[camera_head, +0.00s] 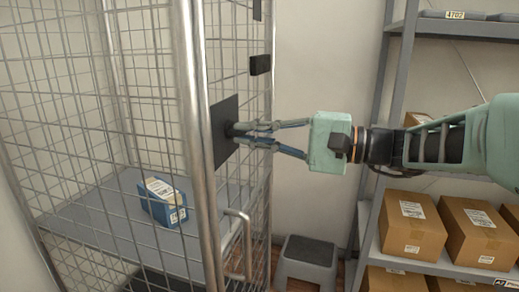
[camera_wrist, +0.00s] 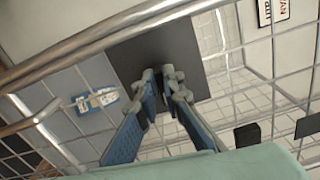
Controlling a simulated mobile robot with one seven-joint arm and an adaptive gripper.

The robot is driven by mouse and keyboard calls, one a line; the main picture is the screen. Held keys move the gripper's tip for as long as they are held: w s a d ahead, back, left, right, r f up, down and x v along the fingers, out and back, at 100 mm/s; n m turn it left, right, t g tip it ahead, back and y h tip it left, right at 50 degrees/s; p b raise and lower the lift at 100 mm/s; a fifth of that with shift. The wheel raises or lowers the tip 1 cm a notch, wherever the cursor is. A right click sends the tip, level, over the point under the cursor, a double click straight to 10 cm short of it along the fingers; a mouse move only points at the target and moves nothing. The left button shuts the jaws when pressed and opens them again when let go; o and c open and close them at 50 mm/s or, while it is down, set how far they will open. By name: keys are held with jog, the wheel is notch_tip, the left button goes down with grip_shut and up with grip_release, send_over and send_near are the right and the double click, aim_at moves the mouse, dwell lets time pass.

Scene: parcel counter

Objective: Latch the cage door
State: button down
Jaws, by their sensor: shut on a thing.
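The wire cage (camera_head: 189,120) stands at the left, with grey tubular posts and mesh panels. A dark square plate (camera_head: 222,145) is fixed on the mesh panel facing my arm, and it also shows in the wrist view (camera_wrist: 135,58). My gripper (camera_head: 240,131) reaches in from the right, its fingertips at the plate. The fingers are shut on a small dark knob at the plate, mostly hidden by the fingertips. In the wrist view, the fingertips (camera_wrist: 163,77) nearly meet in front of the plate. I cannot tell whether the door is fully closed.
A blue parcel (camera_head: 162,202) lies on the cage shelf (camera_head: 95,225). A tubular handle (camera_head: 246,246) sticks out low on the cage. Black blocks (camera_head: 260,65) sit along its far edge. A grey step stool (camera_head: 306,262) and a rack with cartons (camera_head: 411,225) stand at the right.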

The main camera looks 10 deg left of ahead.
jog(key=shift+f+n+b, duration=0.15)
jog(key=shift+n+b, duration=0.35)
jog(key=shift+b, duration=0.05)
jog(key=c, duration=2.1)
grip_release()
jog(key=shift+d, duration=0.1)
jog(key=d, duration=0.8)
jog(key=s+d, duration=0.1)
jog(key=d, duration=0.2)
jog(key=shift+d, duration=0.4)
